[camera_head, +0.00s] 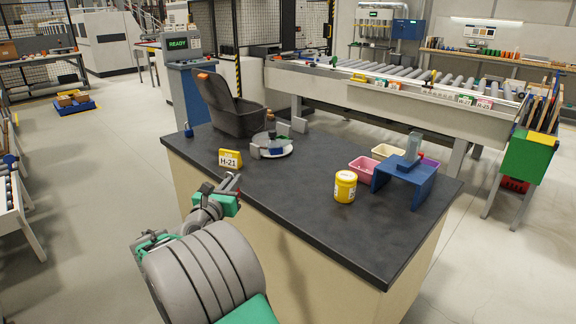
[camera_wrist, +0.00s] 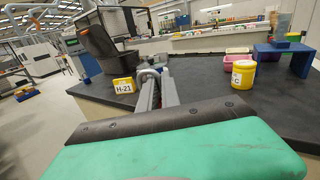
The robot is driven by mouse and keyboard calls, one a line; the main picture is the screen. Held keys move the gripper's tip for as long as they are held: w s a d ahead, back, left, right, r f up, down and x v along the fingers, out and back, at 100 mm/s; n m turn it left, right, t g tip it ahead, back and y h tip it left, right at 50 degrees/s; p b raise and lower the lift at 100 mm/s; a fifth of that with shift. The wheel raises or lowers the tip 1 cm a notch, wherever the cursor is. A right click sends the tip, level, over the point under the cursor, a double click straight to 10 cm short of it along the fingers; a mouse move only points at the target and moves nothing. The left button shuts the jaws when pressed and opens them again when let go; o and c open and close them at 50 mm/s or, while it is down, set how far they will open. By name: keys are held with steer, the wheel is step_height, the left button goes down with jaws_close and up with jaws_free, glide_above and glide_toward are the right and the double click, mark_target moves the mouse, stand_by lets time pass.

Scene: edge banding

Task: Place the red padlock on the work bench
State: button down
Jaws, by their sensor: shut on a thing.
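My gripper (camera_head: 232,181) is over the near left edge of the dark-topped work bench (camera_head: 290,195). The bench top also shows in the wrist view (camera_wrist: 205,92). I cannot tell how high the held thing is above the bench.
A yellow H-21 sign (camera_head: 230,158) stands close behind my gripper. A dark bin (camera_head: 238,119) and a round grey device (camera_head: 271,147) are at the back left. A yellow jar (camera_head: 345,187), a blue stand (camera_head: 405,180) and a pink bin (camera_head: 362,169) are to the right. The middle front is clear.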

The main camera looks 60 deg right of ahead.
steer(key=s+d+m+g+h+b, duration=0.1)
steer(key=s+d+m+g, duration=0.15)
steer(key=s+d, duration=0.35)
steer(key=s+d+m+g+b, duration=0.1)
steer(key=s+d+g, duration=0.25)
steer(key=d, duration=0.45)
steer(key=b, duration=0.3)
glide_above(331, 229)
steer(key=shift+f, duration=6.35)
steer(key=shift+f, duration=0.15)
steer(key=c, duration=1.6)
jaws_free()
steer(key=shift+o, duration=0.2)
